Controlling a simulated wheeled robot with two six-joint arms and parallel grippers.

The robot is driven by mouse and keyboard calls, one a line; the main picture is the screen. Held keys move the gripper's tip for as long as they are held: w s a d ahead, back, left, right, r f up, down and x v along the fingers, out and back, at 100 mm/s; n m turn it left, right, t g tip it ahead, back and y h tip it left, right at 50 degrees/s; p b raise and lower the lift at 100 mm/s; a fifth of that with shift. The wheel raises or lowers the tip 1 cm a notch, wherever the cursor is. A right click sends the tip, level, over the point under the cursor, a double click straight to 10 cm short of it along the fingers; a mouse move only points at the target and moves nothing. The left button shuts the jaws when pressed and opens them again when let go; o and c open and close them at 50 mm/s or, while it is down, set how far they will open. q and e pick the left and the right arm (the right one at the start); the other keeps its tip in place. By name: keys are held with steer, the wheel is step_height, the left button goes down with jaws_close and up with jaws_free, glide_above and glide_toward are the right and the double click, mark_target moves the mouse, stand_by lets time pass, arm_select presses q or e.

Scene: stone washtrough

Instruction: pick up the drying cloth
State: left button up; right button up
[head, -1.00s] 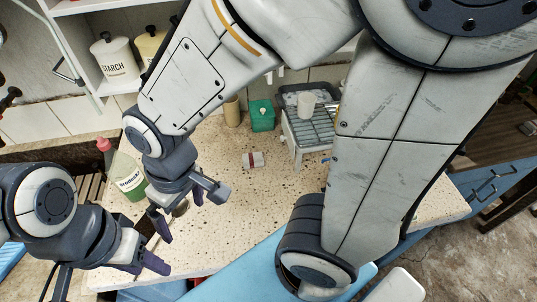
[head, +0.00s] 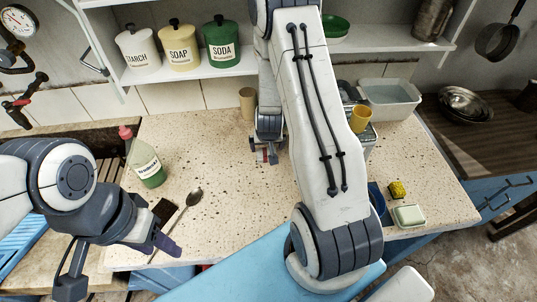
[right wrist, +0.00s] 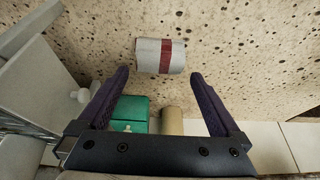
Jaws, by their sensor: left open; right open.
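The drying cloth (right wrist: 150,56) looks like a small grey roll with a dark red band. It lies on the speckled worktop in the right wrist view, just beyond my right fingertips and roughly centred between them. My right gripper (right wrist: 157,78) is open and empty, with its fingers apart and not touching the roll. In the head view my right gripper (head: 265,154) is low over the back middle of the worktop and hides most of the cloth. My left gripper (head: 162,240) is open and empty over the front left of the worktop.
On the worktop (head: 225,190) are a green bottle (head: 147,165), a spoon (head: 186,208), a dark block (head: 163,209), a brown cylinder (head: 247,100), a yellow cup (head: 360,118), a sponge (head: 397,188) and a soap dish (head: 408,215). A green box (right wrist: 133,110) stands near my right gripper.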

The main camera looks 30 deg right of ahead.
mark_target(267, 152)
steer(key=shift+p+x, duration=0.8)
steer(key=shift+x, duration=2.05)
steer(key=shift+s, duration=0.1)
steer(key=c, duration=1.1)
step_height(267, 152, up, 9)
steer(key=shift+d, duration=0.1)
steer(key=shift+r, duration=0.5)
